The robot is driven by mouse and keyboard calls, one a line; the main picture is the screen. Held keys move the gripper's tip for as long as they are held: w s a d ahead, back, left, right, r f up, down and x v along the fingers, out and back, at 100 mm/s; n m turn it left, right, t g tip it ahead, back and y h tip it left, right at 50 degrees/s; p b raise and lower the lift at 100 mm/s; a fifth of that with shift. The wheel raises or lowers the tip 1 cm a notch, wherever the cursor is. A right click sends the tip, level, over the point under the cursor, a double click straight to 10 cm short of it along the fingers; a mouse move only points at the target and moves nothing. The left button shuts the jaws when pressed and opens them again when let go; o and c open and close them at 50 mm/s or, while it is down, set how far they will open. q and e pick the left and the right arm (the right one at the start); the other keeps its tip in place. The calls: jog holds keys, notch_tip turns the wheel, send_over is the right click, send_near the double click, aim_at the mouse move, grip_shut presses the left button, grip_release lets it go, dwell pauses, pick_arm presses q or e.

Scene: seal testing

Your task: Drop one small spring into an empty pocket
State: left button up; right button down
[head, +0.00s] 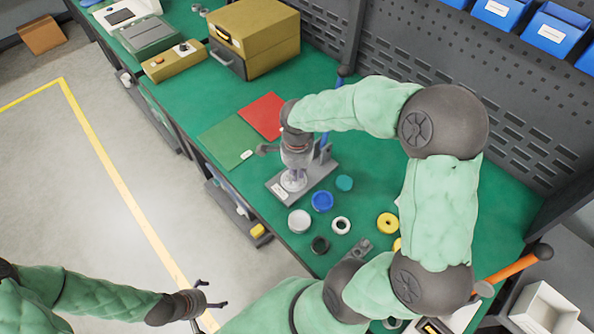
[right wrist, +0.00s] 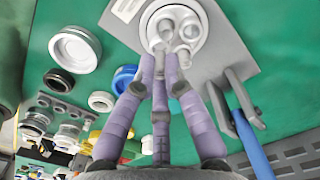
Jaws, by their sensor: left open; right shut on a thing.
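My right gripper (head: 296,170) is over a grey fixture plate (head: 278,194) on the green bench. In the right wrist view its purple fingertips (right wrist: 163,62) are drawn together at the near edge of a white round holder (right wrist: 203,52), which has several round pockets. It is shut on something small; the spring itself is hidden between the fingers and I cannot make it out. Whether any pocket holds a spring is too small to tell. The holder also shows in the head view (head: 293,181). My left gripper (head: 203,302) is open, away from the bench over the floor.
A blue-handled lever (right wrist: 252,145) stands beside the holder. A white cap (head: 299,221), blue ring (head: 322,201), white ring (head: 340,225), black ring (head: 320,245) and yellow ring (head: 387,223) lie in front. Red (head: 264,115) and green (head: 229,138) sheets lie behind.

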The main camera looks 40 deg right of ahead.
jog(key=shift+f+b, duration=0.35)
jog(key=shift+f, duration=0.1)
dwell(0.6)
jog(key=c, duration=1.6)
grip_release()
jog(key=shift+r, duration=0.2)
jog(key=shift+r+p, duration=1.2)
jog(key=shift+r, duration=0.4)
jog(key=o, duration=0.6)
jog(key=shift+c, duration=0.2)
jog(key=shift+r, duration=0.15)
